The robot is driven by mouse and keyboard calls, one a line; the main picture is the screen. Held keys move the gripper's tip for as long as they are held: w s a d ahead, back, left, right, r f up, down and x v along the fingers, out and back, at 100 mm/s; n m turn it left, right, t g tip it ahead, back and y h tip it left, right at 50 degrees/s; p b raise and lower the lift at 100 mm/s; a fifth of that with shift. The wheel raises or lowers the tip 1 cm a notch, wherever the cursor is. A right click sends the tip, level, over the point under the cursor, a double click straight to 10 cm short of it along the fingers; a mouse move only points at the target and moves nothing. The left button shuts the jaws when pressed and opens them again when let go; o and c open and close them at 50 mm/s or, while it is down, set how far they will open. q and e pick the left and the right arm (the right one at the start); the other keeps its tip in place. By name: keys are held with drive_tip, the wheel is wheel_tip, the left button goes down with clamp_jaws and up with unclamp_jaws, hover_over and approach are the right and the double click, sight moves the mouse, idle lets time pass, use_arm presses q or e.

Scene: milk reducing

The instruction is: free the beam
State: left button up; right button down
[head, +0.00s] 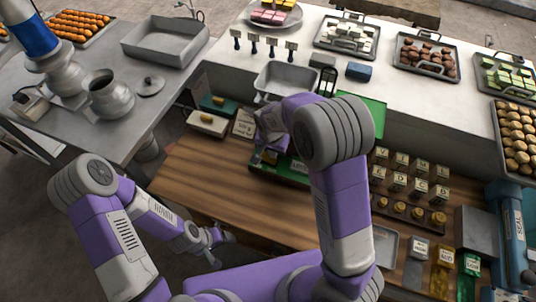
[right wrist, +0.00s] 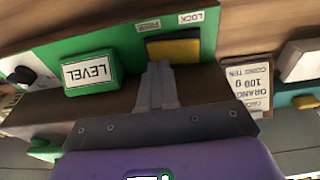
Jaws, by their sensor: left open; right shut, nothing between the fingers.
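A green panel (right wrist: 115,38) fills the top left of the right wrist view, with small white LOCK and second, hard-to-read labels (right wrist: 148,26). A yellow block (right wrist: 173,50) sits in a dark recess on this panel, near the labels. My right gripper (right wrist: 160,66) is shut and empty, its tips right at the block's near edge; I cannot tell whether they touch. In the head view the right gripper (head: 268,153) is over the green panel (head: 290,174), mostly hidden by its arm. No separate beam can be made out. My left gripper (head: 213,249) is open and empty, low at left.
A 100 g card (right wrist: 246,86) stands to the right. Lettered cubes (head: 400,180) stand right on the wooden counter (head: 190,175). A grey pan (head: 285,80) stands behind.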

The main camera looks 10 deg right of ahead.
sight(273, 160)
wheel_tip(273, 160, up, 5)
drive_tip(key=p, duration=0.3)
drive_tip(key=shift+r, duration=0.15)
idle(0.5)
